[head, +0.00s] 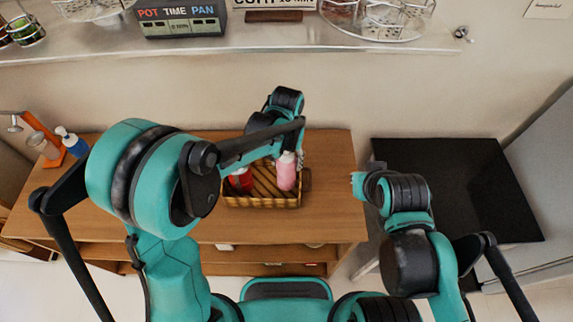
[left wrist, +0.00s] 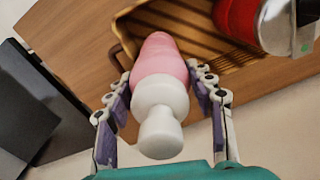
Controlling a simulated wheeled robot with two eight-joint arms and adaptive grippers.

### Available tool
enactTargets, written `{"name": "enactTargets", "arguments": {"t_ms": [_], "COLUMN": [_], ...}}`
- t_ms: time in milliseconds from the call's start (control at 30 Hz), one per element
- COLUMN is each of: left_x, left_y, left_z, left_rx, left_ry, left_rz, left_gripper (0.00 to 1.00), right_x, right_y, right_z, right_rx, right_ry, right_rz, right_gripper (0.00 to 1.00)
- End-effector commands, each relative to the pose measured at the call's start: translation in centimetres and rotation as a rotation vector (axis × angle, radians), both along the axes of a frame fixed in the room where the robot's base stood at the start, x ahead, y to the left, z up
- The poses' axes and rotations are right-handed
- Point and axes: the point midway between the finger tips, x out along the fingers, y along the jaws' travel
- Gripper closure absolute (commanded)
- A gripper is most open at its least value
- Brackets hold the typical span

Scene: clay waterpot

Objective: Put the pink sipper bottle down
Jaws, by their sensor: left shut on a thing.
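The pink sipper bottle (head: 286,172) with its white cap is at the right side of a wicker basket in the head view. In the left wrist view the pink sipper bottle (left wrist: 160,85) points its white cap toward the camera. My left gripper (left wrist: 166,88) is shut on it, with a purple-padded finger on each side. In the head view my left gripper (head: 298,156) is partly hidden by its own arm. The bottle's base lies over or in the wicker basket (head: 262,202); I cannot tell whether it touches the bottom. My right gripper (head: 361,182) is small in the head view, near the dark table.
A red container (head: 240,180) with a silver lid sits in the basket, left of the bottle. The basket stands on a wooden table (head: 325,220). A black-topped surface (head: 450,170) is to the right. A blue bottle (head: 72,143) stands at the table's left.

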Motion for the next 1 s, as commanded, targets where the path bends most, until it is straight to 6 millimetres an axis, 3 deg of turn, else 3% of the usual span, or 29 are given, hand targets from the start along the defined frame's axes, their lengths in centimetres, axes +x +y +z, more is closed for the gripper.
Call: {"name": "enactTargets", "arguments": {"t_ms": [133,533,567,633,1000], "left_x": [0.0,0.0,0.0,0.0,0.0], "left_y": [0.0,0.0,0.0,0.0,0.0], "left_z": [-2.0,-2.5,-2.5,-2.4,-2.0], "left_rx": [0.0,0.0,0.0,0.0,0.0], "left_ry": [0.0,0.0,0.0,0.0,0.0], "left_rz": [0.0,0.0,0.0,0.0,0.0], "left_gripper": [1.0,1.0,0.44,0.26,0.26], "right_x": [0.0,0.0,0.0,0.0,0.0], "right_y": [0.0,0.0,0.0,0.0,0.0], "right_z": [-0.5,-0.8,-0.9,-0.7,-0.4], "right_rx": [0.0,0.0,0.0,0.0,0.0], "right_ry": [0.0,0.0,0.0,0.0,0.0], "right_rz": [0.0,0.0,0.0,0.0,0.0], "right_gripper": [1.0,1.0,1.0,1.0,1.0]}}
